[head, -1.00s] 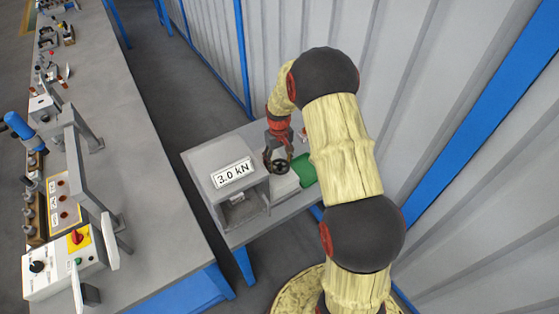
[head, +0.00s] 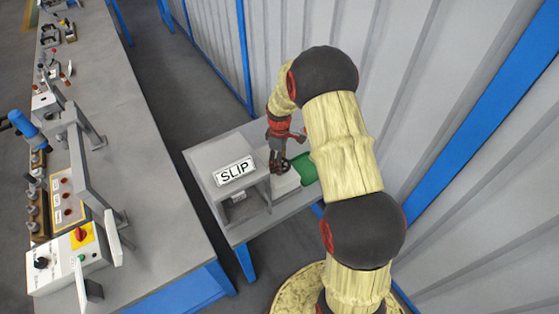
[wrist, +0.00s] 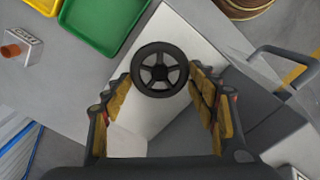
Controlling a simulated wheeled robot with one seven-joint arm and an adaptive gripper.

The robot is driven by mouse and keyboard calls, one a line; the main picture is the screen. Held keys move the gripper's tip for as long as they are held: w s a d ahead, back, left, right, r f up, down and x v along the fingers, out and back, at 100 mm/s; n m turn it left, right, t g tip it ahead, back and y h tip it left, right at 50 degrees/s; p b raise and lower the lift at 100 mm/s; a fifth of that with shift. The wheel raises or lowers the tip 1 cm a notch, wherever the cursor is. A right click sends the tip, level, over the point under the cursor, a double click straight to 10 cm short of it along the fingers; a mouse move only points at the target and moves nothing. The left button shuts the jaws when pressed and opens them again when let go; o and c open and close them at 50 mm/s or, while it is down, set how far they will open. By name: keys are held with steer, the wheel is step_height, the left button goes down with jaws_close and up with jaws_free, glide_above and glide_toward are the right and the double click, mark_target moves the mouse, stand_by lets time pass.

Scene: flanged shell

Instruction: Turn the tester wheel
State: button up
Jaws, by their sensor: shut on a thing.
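The tester wheel is a dark, spoked handwheel (wrist: 160,69), seen face-on in the wrist view on a pale block. It also shows small and partly hidden under my gripper in the head view (head: 280,167). My gripper (wrist: 162,82) has one yellow-padded finger at each side of the wheel and is shut on its rim. In the head view my gripper (head: 278,156) points down at the wheel, right of the grey tester housing (head: 212,157). The sign on the housing (head: 235,171) reads "SLIP".
A green tray (wrist: 105,22) and a yellow tray (wrist: 45,4) lie near the wheel. A small box with an orange button (wrist: 22,46) stands at left. A dark handle (wrist: 285,58) is at right. The long workbench (head: 150,190) with several fixtures runs along the left; a corrugated wall stands behind.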

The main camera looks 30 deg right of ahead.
steer(key=shift+n, duration=0.4)
steer(key=o, duration=1)
steer(key=shift+o, duration=0.8)
steer(key=shift+r, duration=0.1)
step_height(320, 180, up, 12)
